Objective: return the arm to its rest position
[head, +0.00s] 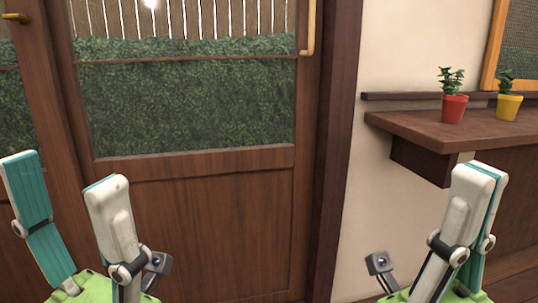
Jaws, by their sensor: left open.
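My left gripper (62,172) is at the lower left of the head view, pointing up. Its two fingers, white with teal pads, stand wide apart with nothing between them. My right gripper (482,172) is at the lower right, also pointing up. I see it nearly side-on, with one finger largely covering the other, so its opening cannot be judged. No object shows in it. Both grippers appear in front of the door and wall, and the lower parts of both arms are out of view.
A wooden glazed door (200,215) with a brass handle (309,28) fills the left and middle. A wooden shelf (415,125) juts out at the right, bearing a red potted plant (454,108) and a yellow potted plant (508,107). The space between my grippers looks clear.

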